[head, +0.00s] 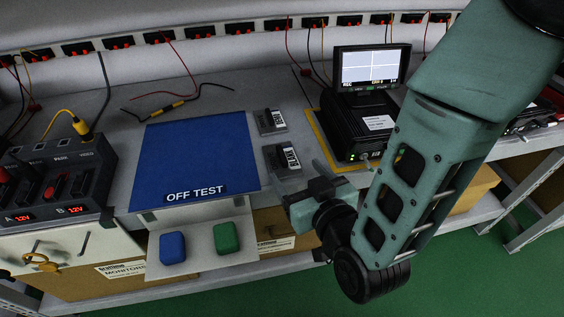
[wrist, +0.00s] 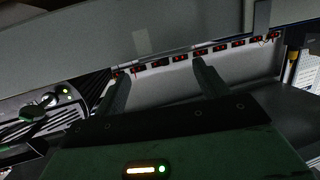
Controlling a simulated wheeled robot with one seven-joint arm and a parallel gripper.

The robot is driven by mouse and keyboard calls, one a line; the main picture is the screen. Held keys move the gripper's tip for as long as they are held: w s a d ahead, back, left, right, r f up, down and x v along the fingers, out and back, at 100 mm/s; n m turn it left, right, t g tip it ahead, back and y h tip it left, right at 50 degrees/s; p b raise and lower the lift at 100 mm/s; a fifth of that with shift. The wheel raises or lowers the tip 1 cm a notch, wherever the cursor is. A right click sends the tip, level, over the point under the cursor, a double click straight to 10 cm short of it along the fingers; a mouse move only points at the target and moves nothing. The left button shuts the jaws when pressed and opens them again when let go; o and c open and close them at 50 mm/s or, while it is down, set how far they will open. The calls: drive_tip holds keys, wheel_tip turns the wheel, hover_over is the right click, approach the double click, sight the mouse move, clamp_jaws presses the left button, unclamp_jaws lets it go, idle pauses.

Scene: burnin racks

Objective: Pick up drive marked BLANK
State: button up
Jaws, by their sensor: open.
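Two small dark drives with white labels lie on the bench right of the blue mat. The far drive (head: 270,122) is beside the mat's upper right corner, and the near drive (head: 282,158) is beside its lower right part. Their lettering is too small and turned to read, so I cannot tell which is marked BLANK. My gripper (head: 303,189) is open and empty, just in front of the near drive by the bench edge in the head view. In the wrist view my gripper (wrist: 160,72) shows two spread fingers with nothing between them; I make out no drive there.
The blue OFF TEST mat (head: 197,157) lies left of the drives. A black unit (head: 361,124) with a monitor (head: 370,67) stands to their right. A power box (head: 58,182) is far left. Blue (head: 172,247) and green (head: 227,237) blocks sit below the mat.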

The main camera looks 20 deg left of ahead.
sight(288, 164)
drive_tip(key=shift+b+x, duration=0.45)
drive_tip(key=shift+x, duration=2.55)
drive_tip(key=shift+s, duration=0.1)
drive_tip(key=c, duration=0.8)
drive_tip(key=shift+o, duration=0.2)
